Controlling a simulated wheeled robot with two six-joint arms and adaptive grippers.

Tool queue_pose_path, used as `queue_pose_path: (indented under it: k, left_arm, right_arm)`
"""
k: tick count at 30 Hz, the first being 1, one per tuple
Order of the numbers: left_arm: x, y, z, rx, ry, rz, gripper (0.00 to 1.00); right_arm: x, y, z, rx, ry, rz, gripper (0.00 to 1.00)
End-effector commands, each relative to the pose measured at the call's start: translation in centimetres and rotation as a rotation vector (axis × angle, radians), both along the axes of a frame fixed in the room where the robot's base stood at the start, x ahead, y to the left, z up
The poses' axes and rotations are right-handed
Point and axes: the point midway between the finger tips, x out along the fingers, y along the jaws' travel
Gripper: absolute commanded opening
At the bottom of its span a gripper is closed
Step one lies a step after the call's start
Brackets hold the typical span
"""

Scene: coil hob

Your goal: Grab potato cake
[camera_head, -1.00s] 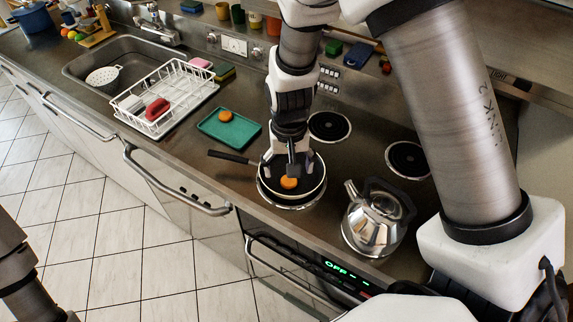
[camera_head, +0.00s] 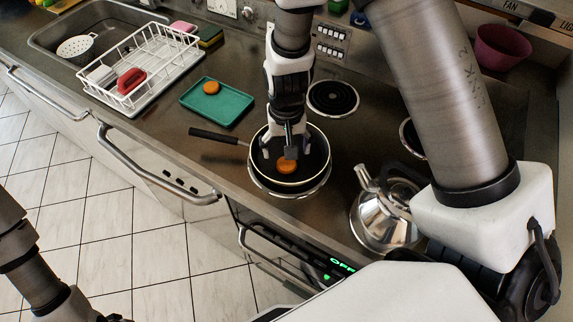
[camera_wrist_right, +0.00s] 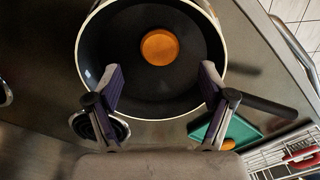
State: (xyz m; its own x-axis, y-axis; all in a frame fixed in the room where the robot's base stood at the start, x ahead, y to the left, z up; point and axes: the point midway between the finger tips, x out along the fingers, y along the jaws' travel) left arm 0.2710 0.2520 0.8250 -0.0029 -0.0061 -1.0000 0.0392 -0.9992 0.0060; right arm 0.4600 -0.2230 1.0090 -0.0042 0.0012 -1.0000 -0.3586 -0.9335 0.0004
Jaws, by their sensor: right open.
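An orange-brown potato cake (camera_head: 286,166) lies in a dark frying pan (camera_head: 318,150) on the front coil. In the right wrist view the cake (camera_wrist_right: 160,47) lies flat on the pan's black floor, beyond the fingertips. My right gripper (camera_head: 285,150) points down over the pan; in its wrist view the two fingers (camera_wrist_right: 160,82) are spread wide with nothing between them. A second, similar cake (camera_head: 211,87) lies on a teal tray (camera_head: 232,107) left of the pan. My left arm shows at the lower left, over the floor; its gripper is not clearly visible.
A steel kettle (camera_head: 379,220) stands right of the pan, close to it. The pan's handle (camera_head: 214,135) points left. A white dish rack (camera_head: 165,50) with a red item stands beyond the tray. Bare coil (camera_head: 333,98) lies behind the pan.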

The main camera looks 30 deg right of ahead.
Motion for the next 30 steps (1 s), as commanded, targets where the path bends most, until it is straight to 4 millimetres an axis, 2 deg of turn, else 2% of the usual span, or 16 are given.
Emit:
queue_pose_path:
  k: [6, 9, 16, 17, 21, 22, 30]
  left_arm:
    - [0.0, 0.0, 1.8, 0.000, 0.000, 0.000, 0.76]
    - [0.0, 0.0, 1.5, 0.000, 0.000, 0.000, 0.76]
    - [0.0, 0.0, 1.4, 0.000, 0.000, 0.000, 0.76]
    - [0.0, 0.0, 1.4, 0.000, 0.000, 0.000, 0.76]
    - [0.0, 0.0, 1.4, 0.000, 0.000, 0.000, 0.76]
    - [0.0, 0.0, 1.4, 0.000, 0.001, 0.000, 0.76]
    - [0.0, 0.0, 1.4, 0.000, 0.001, 0.000, 0.76]
  right_arm:
    - [0.1, -0.2, -3.1, 0.001, 0.005, -0.002, 0.81]
    - [0.2, -0.2, -4.9, 0.000, 0.002, -0.002, 0.81]
    - [0.2, -0.2, -5.4, 0.000, -0.001, 0.000, 0.81]
    - [0.2, -0.2, -5.4, 0.000, -0.001, 0.000, 0.78]
    - [0.2, -0.2, -5.3, 0.000, -0.001, 0.000, 0.28]
    - [0.2, -0.2, -5.3, 0.000, -0.001, 0.000, 0.23]
    - [0.2, -0.2, -5.3, 0.000, -0.001, 0.000, 0.22]
